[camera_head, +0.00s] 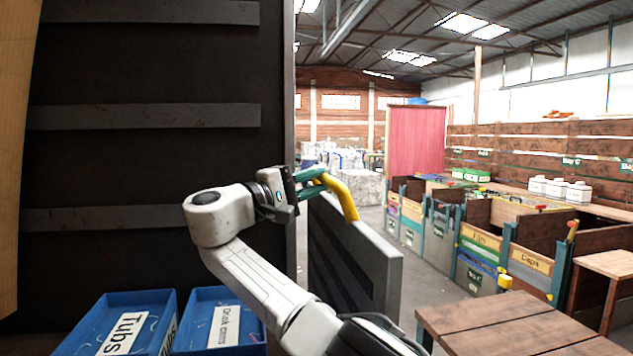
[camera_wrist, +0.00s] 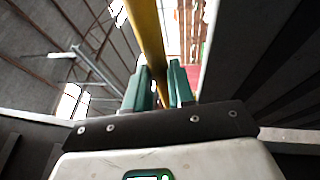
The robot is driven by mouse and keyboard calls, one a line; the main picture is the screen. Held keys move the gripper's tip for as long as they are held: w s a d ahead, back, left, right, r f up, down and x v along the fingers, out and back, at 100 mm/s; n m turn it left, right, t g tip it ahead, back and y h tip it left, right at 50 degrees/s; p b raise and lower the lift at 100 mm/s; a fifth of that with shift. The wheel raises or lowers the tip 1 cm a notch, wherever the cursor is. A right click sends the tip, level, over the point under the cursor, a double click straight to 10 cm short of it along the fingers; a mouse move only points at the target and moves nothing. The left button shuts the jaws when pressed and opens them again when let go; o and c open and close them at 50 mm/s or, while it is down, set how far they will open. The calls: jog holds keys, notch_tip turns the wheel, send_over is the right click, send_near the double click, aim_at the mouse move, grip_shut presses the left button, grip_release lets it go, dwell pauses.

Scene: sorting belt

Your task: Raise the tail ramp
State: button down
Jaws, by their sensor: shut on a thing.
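The tail ramp appears to be the grey panel (camera_head: 388,262) with dark ribs on its near face, standing steeply just right of the dark wall's edge. A curved yellow handle (camera_head: 345,196) rises at its top edge; it also shows as a yellow bar in the wrist view (camera_wrist: 147,32). My gripper (camera_head: 316,178) has green fingers and is shut on the handle's upper end. In the wrist view my gripper (camera_wrist: 160,75) has the bar between or just behind its fingers. The ramp's lower edge is hidden behind my arm.
A dark slatted wall (camera_head: 150,165) fills the left. Blue trays sit below it, one labelled Tubs (camera_head: 85,318), the other (camera_head: 200,295) beside it. A wooden table (camera_head: 500,318) stands at front right. Labelled sorting bins (camera_head: 480,243) line the right. Open floor lies beyond the ramp.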

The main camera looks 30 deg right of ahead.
jog(key=c, duration=1.4)
grip_release()
jog(key=shift+w+a, duration=0.2)
jog(key=shift+a, duration=0.3)
jog(key=shift+o, duration=1)
jog(key=shift+w+a, duration=0.1)
jog(key=shift+a, duration=0.25)
jog(key=shift+o, duration=1.2)
jog(key=shift+d, duration=0.3)
jog(key=shift+a+f, duration=0.1)
jog(key=b+v, duration=0.3)
jog(key=v, duration=0.7)
jog(key=shift+a, duration=0.3)
